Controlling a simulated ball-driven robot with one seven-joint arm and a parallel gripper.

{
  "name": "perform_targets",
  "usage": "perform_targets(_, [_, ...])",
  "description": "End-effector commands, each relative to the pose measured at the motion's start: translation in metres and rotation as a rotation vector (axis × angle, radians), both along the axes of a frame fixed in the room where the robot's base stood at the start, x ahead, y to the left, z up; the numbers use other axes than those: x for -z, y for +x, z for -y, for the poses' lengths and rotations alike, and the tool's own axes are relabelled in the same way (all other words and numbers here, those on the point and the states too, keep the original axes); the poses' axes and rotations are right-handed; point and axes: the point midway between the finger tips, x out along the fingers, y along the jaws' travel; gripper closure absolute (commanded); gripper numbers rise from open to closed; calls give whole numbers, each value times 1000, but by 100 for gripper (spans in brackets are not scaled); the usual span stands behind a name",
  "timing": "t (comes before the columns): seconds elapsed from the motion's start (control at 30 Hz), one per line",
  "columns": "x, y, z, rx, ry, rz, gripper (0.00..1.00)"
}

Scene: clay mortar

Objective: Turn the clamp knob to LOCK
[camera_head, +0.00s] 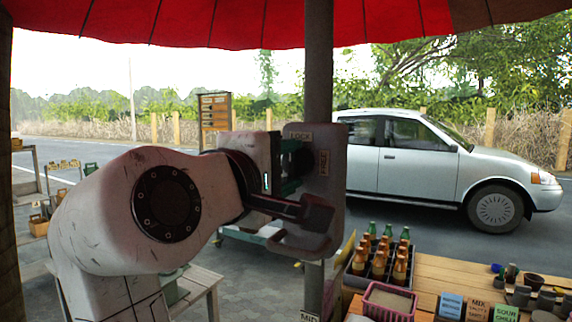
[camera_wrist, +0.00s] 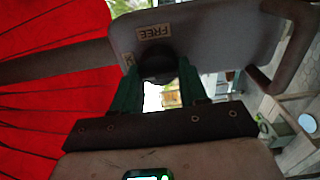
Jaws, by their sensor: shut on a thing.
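The clamp plate (camera_head: 330,190) is a grey panel fixed to the dark post. It carries a LOCK label (camera_head: 298,134) at its top and an upright label (camera_head: 323,162) at its right. In the wrist view the FREE label (camera_wrist: 153,31) is readable, and a second label (camera_wrist: 128,60) is partly hidden. The dark round clamp knob (camera_wrist: 158,62) sits on the plate. My gripper (camera_wrist: 160,80) has its green fingers shut on the knob from either side. In the head view my gripper (camera_head: 290,165) covers most of the knob. I cannot tell which label the knob points to.
The post (camera_head: 318,70) rises to the red canopy (camera_head: 230,22). A dark bracket arm (camera_head: 300,248) juts from the plate's lower part. A wooden counter (camera_head: 450,262) at the right holds a bottle crate (camera_head: 378,265), a pink basket (camera_head: 388,303) and small pots. A silver car stands behind.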

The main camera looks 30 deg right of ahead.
Motion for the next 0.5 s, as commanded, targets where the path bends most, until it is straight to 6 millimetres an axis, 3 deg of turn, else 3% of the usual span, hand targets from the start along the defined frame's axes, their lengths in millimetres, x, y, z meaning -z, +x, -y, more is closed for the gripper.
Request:
perform_targets(0.1, [1,1,-1,-4,-1,-3,88])
perform_targets(0.13, [1,1,-1,-4,-1,-3,55])
perform_targets(0.37, [0,1,-1,-2,0,-1,33])
perform_targets(0.5, [0,0,0,-1,-1,-1,33])
